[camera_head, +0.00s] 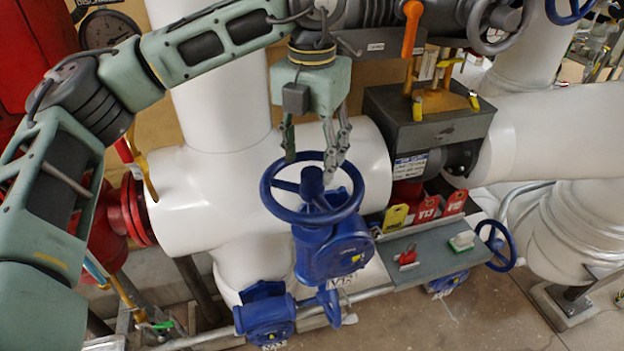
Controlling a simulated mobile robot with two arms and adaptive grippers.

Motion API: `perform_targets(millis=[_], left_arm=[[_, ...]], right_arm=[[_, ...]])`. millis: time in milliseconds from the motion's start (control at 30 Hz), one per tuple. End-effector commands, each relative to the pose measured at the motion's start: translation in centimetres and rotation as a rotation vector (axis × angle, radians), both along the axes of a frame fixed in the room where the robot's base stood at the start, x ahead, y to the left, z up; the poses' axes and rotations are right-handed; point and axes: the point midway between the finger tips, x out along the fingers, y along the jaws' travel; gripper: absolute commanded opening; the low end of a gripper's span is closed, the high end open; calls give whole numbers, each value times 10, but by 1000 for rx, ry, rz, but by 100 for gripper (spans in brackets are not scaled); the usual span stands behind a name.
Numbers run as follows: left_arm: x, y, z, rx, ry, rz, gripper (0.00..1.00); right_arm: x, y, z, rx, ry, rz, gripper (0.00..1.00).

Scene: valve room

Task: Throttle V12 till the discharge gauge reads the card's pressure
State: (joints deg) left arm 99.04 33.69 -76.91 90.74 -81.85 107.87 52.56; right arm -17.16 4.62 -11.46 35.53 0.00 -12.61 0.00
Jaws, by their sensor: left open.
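A blue handwheel (313,190) sits on a blue valve body (332,247) in the middle of the view. My left gripper (314,158) points down over the far side of this wheel, with its fingers spread and nothing between them. Whether a fingertip touches the rim I cannot tell.
A grey shelf (432,256) right of the valve holds tags, including a red one marked V13 (428,208), and a red padlock (407,257). Another blue handwheel (496,245) is beyond. White pipes (225,105) stand close behind. Orange lever (411,28) is above.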

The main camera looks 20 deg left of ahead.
Motion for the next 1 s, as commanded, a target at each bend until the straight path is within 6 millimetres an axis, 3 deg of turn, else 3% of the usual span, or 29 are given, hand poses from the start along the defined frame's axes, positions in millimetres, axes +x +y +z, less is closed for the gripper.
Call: perform_targets(millis=[600, 900, 933, 1000], left_arm=[[0, 0, -53, 1, 0, 0, 53], [-1, 1, -59, 6, 9, 0, 53], [-1, 1, -59, 6, 9, -1, 63], [-1, 1, -59, 6, 10, -1, 56]], right_arm=[[0, 0, -41, 1, 0, 0, 53], [0, 1, -42, 1, 0, -1, 53], [0, 1, -42, 1, 0, -1, 53], [0, 1, -42, 1, 0, -1, 53]])
